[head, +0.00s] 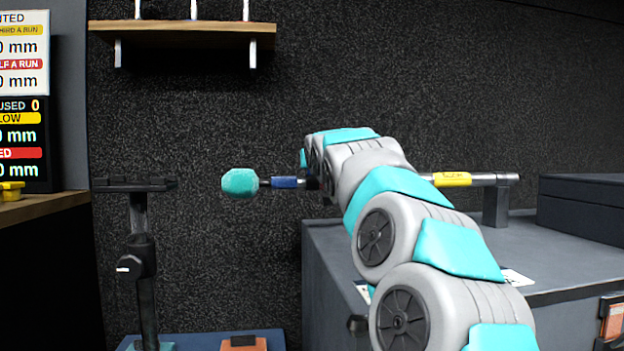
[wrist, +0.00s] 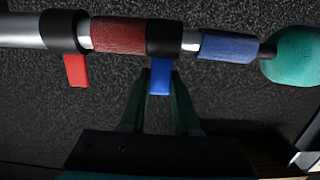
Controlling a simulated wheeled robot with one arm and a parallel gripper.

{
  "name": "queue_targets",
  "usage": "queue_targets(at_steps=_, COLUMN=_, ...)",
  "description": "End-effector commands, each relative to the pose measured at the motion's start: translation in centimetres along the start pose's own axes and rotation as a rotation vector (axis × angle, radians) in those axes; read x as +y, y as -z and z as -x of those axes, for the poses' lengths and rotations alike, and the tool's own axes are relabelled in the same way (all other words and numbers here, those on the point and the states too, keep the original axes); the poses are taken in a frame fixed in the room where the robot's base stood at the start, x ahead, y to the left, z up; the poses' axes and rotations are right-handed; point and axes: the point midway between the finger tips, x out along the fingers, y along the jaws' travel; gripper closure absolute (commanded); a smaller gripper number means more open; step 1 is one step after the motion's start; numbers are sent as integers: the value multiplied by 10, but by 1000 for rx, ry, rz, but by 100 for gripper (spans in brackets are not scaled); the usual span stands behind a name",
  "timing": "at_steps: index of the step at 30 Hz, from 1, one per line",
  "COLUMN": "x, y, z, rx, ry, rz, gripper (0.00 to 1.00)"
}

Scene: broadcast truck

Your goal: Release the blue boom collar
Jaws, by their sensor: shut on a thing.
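The boom pole runs across the wrist view, with a red band (wrist: 118,36), a blue band (wrist: 228,46) and a teal mic cover (wrist: 292,56) at its right end. The blue boom collar (wrist: 164,38) is a black ring between the two bands, with a blue lever (wrist: 160,78) hanging down. My gripper (wrist: 160,82) is shut on that lever, one dark green finger at each side. Another black collar (wrist: 64,32) has a red lever (wrist: 76,70) and stands apart. In the head view, my arm hides the collars; the blue band (head: 285,182) and mic cover (head: 240,182) show.
A black stand (head: 142,255) with a flat top stands left of the mic cover. A wooden shelf (head: 180,28) hangs above. A grey cabinet (head: 560,260) is at the right, with a post (head: 495,205) at the pole's yellow-banded end (head: 452,179). A sign board (head: 22,100) is far left.

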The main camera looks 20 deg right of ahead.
Motion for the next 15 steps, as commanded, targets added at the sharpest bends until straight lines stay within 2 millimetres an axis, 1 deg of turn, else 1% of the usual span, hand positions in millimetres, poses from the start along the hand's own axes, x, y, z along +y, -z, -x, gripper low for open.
queue_targets(at_steps=1, x=2, y=-8, z=1, rx=25, ry=-4, rz=3, gripper=100)
queue_targets(at_steps=2, x=2, y=-9, z=2, rx=40, ry=-4, rz=4, gripper=100)
queue_targets(at_steps=7, x=4, y=-6, z=8, rx=153, ry=-7, rz=3, gripper=100)
queue_targets(at_steps=15, x=4, y=-10, z=13, rx=311, ry=-7, rz=4, gripper=100)
